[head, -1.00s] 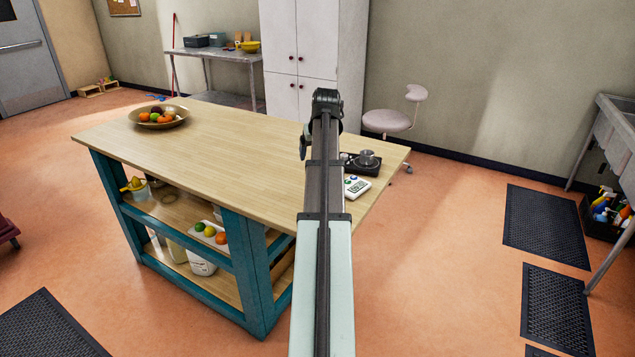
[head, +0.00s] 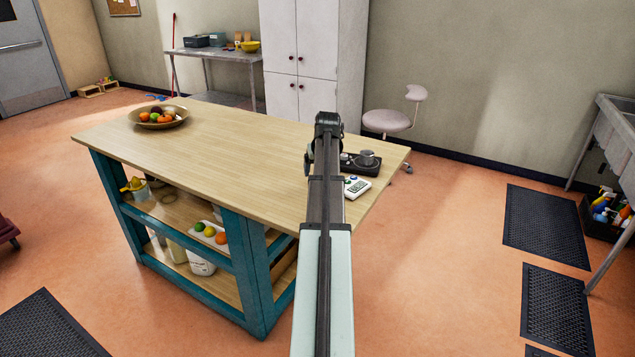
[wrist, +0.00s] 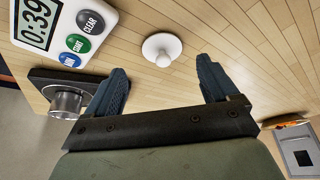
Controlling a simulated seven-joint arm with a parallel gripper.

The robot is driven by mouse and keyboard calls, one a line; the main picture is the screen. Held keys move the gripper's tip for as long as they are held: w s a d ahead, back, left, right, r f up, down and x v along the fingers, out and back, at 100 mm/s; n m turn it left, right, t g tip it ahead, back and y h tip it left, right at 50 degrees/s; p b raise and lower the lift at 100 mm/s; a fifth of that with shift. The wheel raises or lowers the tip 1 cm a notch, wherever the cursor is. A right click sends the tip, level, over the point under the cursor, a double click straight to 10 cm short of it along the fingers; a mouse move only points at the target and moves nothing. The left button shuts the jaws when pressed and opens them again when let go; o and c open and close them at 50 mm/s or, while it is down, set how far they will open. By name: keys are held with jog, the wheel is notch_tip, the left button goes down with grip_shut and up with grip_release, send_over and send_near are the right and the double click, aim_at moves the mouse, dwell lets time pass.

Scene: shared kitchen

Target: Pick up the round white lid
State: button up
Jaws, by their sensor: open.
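The round white lid (wrist: 161,47) lies on the wooden table top in the wrist view, with a small knob at its middle. My gripper (wrist: 163,85) is open and empty, its two blue-grey fingers spread wide. The lid lies beyond the fingertips, roughly centred between them, and nothing touches it. In the head view my arm covers that part of the table, so the lid is hidden there, and the fingers cannot be made out.
A white timer (wrist: 65,27) and a black device with a metal knob (wrist: 65,103) lie left of the lid. In the head view the timer (head: 357,187) and device (head: 361,164) sit near the table's right edge. A fruit bowl (head: 158,117) stands far left; the table's middle is clear.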

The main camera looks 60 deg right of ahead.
jog(key=shift+w+x, duration=0.2)
jog(key=shift+x, duration=2.3)
jog(key=shift+c, duration=0.4)
jog(key=c, duration=1)
jog(key=shift+o, duration=0.2)
jog(key=shift+r, duration=0.1)
